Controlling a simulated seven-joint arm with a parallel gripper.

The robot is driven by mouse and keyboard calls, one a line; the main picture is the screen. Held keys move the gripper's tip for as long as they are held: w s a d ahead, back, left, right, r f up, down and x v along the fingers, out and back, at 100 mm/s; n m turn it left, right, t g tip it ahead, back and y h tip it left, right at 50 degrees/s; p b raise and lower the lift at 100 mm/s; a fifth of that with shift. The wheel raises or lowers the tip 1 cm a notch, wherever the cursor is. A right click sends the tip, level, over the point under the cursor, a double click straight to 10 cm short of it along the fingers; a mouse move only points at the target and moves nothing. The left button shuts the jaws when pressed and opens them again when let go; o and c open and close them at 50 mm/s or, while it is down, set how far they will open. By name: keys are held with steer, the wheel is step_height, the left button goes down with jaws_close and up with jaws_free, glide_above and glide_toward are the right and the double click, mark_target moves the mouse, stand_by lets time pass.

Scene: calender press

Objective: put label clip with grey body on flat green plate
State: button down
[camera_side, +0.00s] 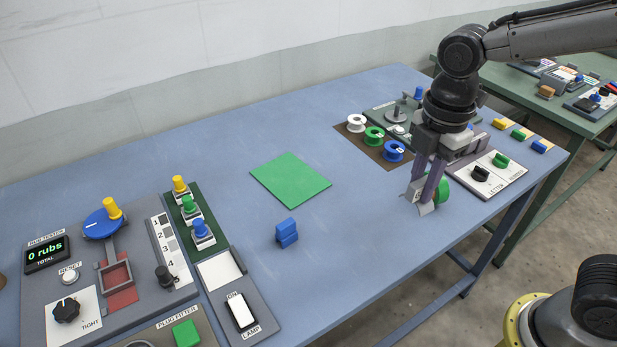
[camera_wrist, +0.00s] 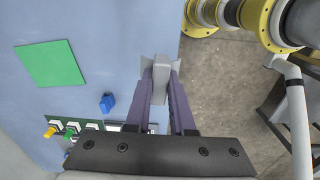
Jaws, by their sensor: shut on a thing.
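The flat green plate (camera_side: 290,181) lies bare on the middle of the blue table. It also shows at the upper left of the wrist view (camera_wrist: 50,63). My gripper (camera_side: 424,196) is over the table's front right part, well to the right of the plate. In the wrist view its purple fingers (camera_wrist: 161,70) are shut on a grey block, the grey-bodied label clip (camera_wrist: 161,88). Much of the clip is hidden by the fingers in the side view. Whether it touches the table, I cannot tell.
A blue clip-like block (camera_side: 287,233) stands between plate and front edge. A green round thing (camera_side: 442,190) shows just behind my fingers. Spools (camera_side: 374,137) and a switch panel (camera_side: 490,176) are near my gripper. A rub tester (camera_side: 110,265) fills the left. Table around the plate is clear.

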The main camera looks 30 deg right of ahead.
steer(key=w+a+r, duration=0.1)
steer(key=w+a, duration=0.1)
steer(key=w, duration=0.6)
glide_above(303, 192)
step_height(303, 192, down, 12)
steer(key=shift+r, duration=0.2)
steer(key=shift+f, duration=1.65)
steer(key=shift+f, duration=0.2)
steer(key=c, duration=0.8)
jaws_free()
steer(key=shift+r, duration=0.15)
